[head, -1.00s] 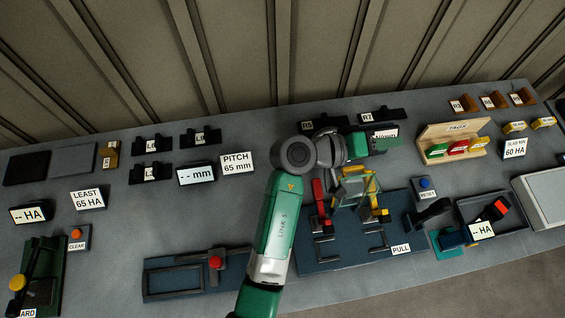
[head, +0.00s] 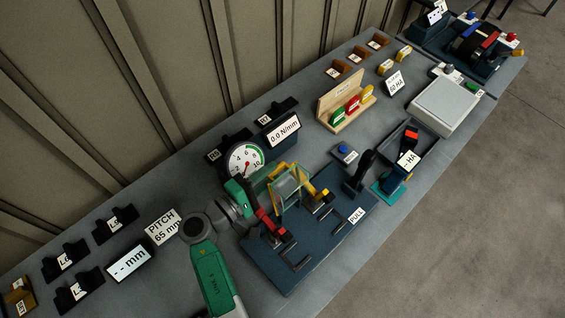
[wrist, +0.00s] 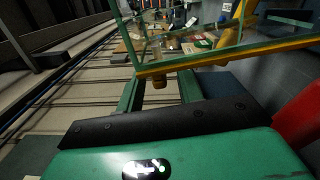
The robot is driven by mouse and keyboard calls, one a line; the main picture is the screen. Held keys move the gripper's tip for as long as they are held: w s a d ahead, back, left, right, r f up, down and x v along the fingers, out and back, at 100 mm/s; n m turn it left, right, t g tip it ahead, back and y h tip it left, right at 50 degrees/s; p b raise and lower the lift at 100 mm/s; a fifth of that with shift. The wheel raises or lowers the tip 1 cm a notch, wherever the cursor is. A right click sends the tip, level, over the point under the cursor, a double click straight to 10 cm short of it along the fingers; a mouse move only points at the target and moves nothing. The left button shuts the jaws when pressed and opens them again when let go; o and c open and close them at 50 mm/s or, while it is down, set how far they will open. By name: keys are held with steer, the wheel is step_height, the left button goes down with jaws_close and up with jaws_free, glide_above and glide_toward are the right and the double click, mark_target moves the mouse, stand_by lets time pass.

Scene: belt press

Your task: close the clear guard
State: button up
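The clear guard (head: 290,187) is a see-through panel with green edges and a yellow frame. It stands raised over the back of the dark blue base plate (head: 262,262), between a red clamp handle (head: 268,224) and a yellow clamp (head: 318,203). In the wrist view the guard (wrist: 215,45) crosses the top, with its yellow lower bar and a small yellow tab. My gripper (head: 262,186) is just left of the guard in the head view, partly hidden. In the wrist view the green fingers (wrist: 160,92) are apart, with the tab seen beyond the gap.
A round dial gauge (head: 244,162) and a force display (head: 283,131) stand close behind my gripper. A black lever (head: 361,170) and a blue reset button (head: 344,152) are to the right. In the wrist view a red part (wrist: 302,118) is close on the right.

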mark_target(286, 163)
steer(key=x, duration=0.4)
steer(key=shift+w+d, duration=0.15)
steer(key=shift+d, duration=0.05)
steer(key=shift+c, duration=0.3)
jaws_close()
